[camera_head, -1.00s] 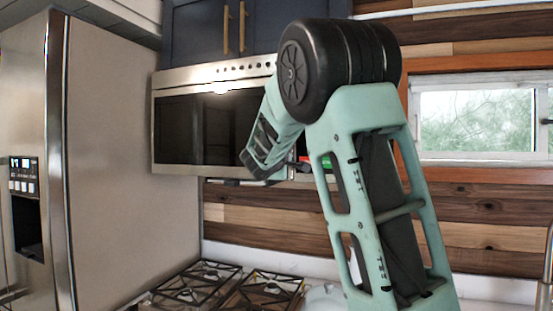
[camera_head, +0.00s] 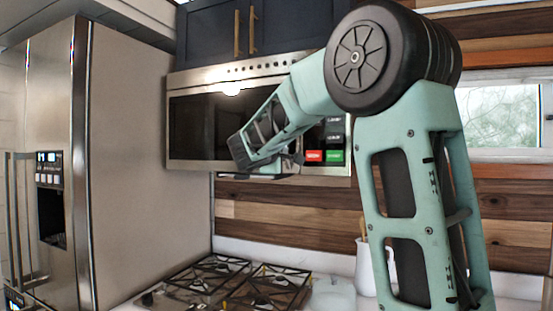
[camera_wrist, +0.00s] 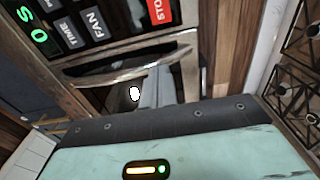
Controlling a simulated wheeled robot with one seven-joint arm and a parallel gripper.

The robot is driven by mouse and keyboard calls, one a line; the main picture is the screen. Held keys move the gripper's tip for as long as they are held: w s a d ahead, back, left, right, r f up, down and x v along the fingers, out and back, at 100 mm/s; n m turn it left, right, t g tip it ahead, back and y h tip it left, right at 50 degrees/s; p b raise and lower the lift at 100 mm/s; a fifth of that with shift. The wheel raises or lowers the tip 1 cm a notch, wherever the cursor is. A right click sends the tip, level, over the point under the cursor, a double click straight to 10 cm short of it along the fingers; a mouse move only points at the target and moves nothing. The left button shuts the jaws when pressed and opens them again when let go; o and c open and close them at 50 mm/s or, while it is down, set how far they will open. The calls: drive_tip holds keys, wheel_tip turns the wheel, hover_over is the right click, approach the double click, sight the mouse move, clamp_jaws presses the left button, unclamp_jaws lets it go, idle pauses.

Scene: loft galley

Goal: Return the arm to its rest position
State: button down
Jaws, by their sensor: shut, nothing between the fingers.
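My arm rises at the right of the head view, bends at a black elbow joint, and its forearm points down and left in front of the microwave (camera_head: 200,125). My gripper (camera_wrist: 157,88) shows in the wrist view as grey fingers, shut and empty, beyond the teal and black wrist housing. In the head view the fingers cannot be made out at the end of the arm. The microwave's control panel (camera_wrist: 85,25), with its red STOP button, and a curved silver handle (camera_wrist: 120,68) appear close to the gripper in the wrist view.
A steel fridge (camera_head: 140,160) stands at the left. Dark upper cabinets (camera_head: 205,35) hang above the microwave. Gas burners (camera_head: 215,280) lie on the counter below, with a white jug (camera_head: 364,265) behind my arm. A window (camera_head: 500,115) is at the right.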

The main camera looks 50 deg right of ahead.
drive_tip(key=shift+b+v, duration=0.55)
drive_tip(key=shift+v, duration=1.5)
drive_tip(key=shift+w, duration=0.1)
drive_tip(key=s+a+f+n+g+y, duration=0.15)
drive_tip(key=a+f+y, duration=0.35)
drive_tip(key=a+f, duration=0.6)
drive_tip(key=s+a+f+n+t+y, duration=0.15)
drive_tip(key=a+f+y, duration=0.35)
drive_tip(key=a+f, duration=0.65)
drive_tip(key=s+a+f+g+y, duration=0.3)
drive_tip(key=s+a+f, duration=0.4)
drive_tip(key=s+a, duration=0.3)
drive_tip(key=s+a+f+g+y, duration=0.3)
drive_tip(key=s+a+f, duration=0.4)
drive_tip(key=s+a, duration=0.3)
drive_tip(key=s+y, duration=0.1)
drive_tip(key=s, duration=0.2)
drive_tip(key=shift+s+a+f+n, duration=0.3)
drive_tip(key=shift+a, duration=0.1)
